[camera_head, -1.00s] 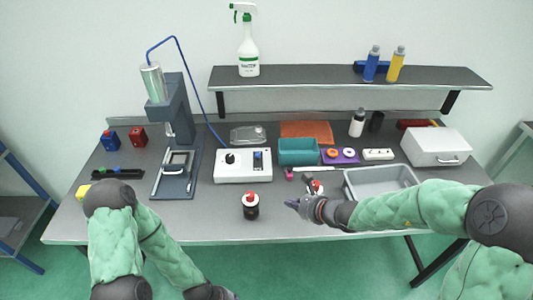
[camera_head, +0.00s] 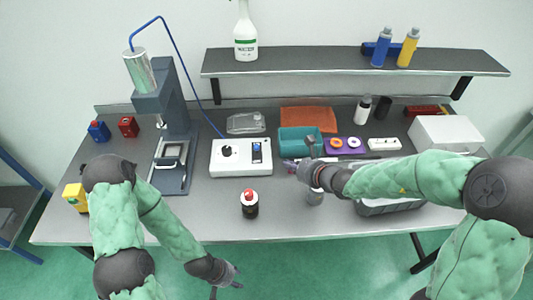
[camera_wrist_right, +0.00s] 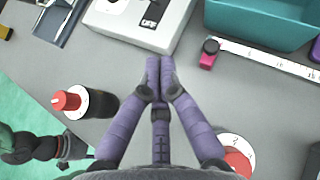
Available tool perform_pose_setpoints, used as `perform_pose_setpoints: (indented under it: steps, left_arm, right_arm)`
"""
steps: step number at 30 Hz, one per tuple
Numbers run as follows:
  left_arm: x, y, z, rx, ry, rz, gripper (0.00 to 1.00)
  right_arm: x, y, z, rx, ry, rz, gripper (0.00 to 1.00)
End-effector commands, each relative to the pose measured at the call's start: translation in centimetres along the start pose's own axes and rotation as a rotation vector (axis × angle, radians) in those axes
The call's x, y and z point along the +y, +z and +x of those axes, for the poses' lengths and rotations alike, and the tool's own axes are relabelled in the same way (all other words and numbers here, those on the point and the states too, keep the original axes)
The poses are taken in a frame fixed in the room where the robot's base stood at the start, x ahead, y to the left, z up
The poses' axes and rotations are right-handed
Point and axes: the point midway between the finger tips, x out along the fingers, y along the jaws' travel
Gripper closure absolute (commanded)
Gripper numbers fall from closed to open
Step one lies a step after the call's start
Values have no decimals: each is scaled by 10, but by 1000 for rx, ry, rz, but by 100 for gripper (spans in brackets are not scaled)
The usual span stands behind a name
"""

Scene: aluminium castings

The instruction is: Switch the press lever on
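A dark grey press (camera_head: 178,95) with a silver cylinder stands on the left of the table. A blue hose runs from it to a white control box (camera_head: 238,170). The box has a black knob or lever (camera_head: 227,151) and a blue-and-black switch panel (camera_head: 257,153) on top. My right gripper (camera_head: 311,146) is right of the box, apart from it. In the right wrist view its purple fingers (camera_wrist_right: 160,68) are together and empty, just in front of the box (camera_wrist_right: 140,25). My left gripper (camera_head: 233,276) is low, in front of the table edge; its finger opening is unclear.
A teal bin (camera_head: 300,142) and a grey tray (camera_head: 392,205) are near my right arm. A shelf (camera_head: 350,61) runs behind.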

Motion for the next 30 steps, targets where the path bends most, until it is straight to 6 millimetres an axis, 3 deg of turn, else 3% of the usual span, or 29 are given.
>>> perform_pose_setpoints:
  steps: [16, 21, 30]
  left_arm:
    - [-7, -1, 21, 0, 0, 0, 60]
    - [-8, -1, 21, 0, 0, 0, 60]
    - [-8, -1, 22, 0, 0, 0, 60]
  right_arm:
    - [2, -2, 92, 2, 3, 0, 100]
    - [1, 18, 106, 0, 1, -1, 100]
    - [0, 28, 116, 1, 0, 2, 100]
